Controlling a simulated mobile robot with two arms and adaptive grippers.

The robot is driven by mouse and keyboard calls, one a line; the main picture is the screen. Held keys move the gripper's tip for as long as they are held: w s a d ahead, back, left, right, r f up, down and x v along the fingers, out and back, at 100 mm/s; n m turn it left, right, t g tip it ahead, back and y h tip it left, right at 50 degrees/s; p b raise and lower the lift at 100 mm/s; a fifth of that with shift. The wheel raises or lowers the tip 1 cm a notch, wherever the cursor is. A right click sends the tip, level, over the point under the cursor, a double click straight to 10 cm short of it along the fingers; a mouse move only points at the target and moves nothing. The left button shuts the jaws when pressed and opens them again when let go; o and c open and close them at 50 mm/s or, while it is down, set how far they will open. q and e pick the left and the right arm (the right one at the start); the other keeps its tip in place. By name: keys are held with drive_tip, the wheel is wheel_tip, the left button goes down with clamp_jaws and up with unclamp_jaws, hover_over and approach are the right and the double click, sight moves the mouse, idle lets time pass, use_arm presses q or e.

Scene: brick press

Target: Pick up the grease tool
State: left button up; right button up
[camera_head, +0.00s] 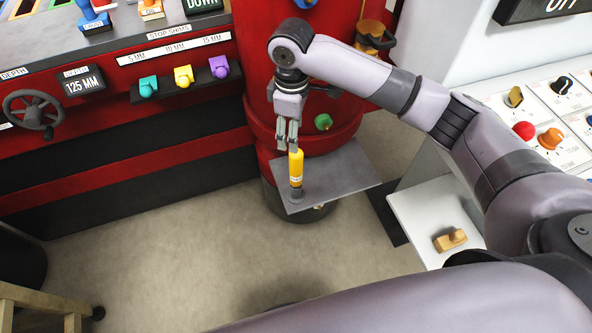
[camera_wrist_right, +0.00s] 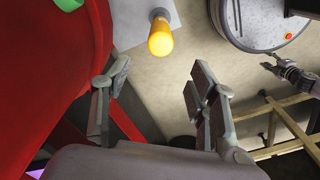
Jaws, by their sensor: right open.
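The grease tool (camera_head: 296,168) is a yellow cylinder with a dark grey end. It stands upright on a grey plate (camera_head: 335,175) fixed to the red column. My right gripper (camera_head: 288,147) is right above its top, fingers pointing down. In the right wrist view the right gripper (camera_wrist_right: 162,75) is open and empty, and the yellow tool (camera_wrist_right: 160,40) shows beyond the gap between the fingers. I cannot tell whether they touch it. What looks like my left gripper (camera_wrist_right: 272,62) is small at the right of that view, its jaws unclear.
The red column (camera_head: 258,115) with a green knob (camera_head: 323,121) is close behind my right gripper. A red press panel (camera_head: 120,150) with coloured knobs is at left. A white console (camera_head: 545,110) and a white shelf with a wooden piece (camera_head: 450,240) are at right. Floor is clear in front.

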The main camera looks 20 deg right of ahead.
sight(296, 162)
wheel_tip(296, 162, down, 8)
drive_tip(key=shift+f, duration=0.1)
drive_tip(key=f, duration=0.4)
drive_tip(key=shift+s+d+p, duration=0.2)
drive_tip(key=shift+d+p, duration=0.1)
drive_tip(key=shift+f, duration=0.6)
drive_tip(key=shift+c, duration=0.5)
drive_tip(key=shift+w+r, duration=0.1)
clamp_jaws()
